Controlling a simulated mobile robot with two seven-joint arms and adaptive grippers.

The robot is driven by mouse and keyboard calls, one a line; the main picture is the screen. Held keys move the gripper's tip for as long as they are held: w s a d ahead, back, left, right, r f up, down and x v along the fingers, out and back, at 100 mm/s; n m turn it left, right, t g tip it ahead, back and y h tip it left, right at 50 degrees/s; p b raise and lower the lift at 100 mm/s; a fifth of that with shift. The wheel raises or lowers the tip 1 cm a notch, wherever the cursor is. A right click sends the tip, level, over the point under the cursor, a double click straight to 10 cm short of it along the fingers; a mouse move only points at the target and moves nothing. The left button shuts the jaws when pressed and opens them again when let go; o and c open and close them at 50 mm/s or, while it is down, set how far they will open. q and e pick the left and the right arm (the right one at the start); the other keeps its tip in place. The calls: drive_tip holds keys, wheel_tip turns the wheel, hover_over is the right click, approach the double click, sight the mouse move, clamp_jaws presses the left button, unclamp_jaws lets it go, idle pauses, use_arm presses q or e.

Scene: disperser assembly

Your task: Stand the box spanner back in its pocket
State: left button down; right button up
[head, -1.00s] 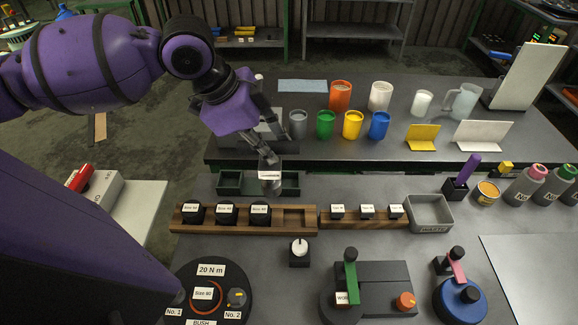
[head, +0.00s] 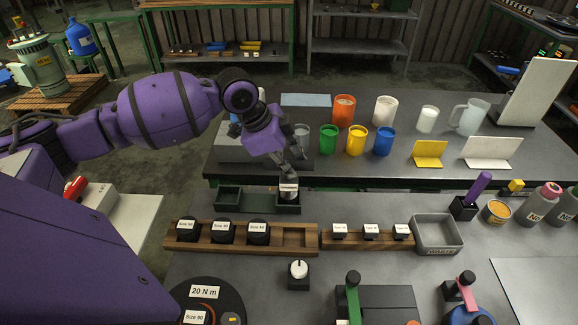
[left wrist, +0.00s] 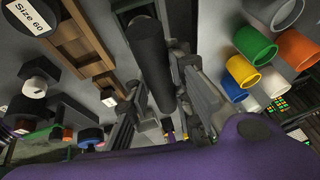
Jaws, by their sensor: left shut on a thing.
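My right gripper is out of view.
A smaller wooden rack (head: 355,243) with small labelled pieces and a grey bin (head: 436,240) stand to the right. A knob on a black block (head: 298,274) is in front. Coloured cups, including a green one (head: 328,139), stand behind on the other table.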

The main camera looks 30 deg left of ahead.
use_arm(q)
drive_tip(key=shift+w+f, duration=0.1)
drive_tip(key=shift+f, duration=0.45)
drive_tip(key=c, duration=1.5)
unclamp_jaws()
drive_tip(key=shift+f, duration=0.15)
drive_tip(key=shift+c, duration=0.2)
drive_tip(key=v, duration=1.2)
drive_tip(key=shift+p, duration=0.45)
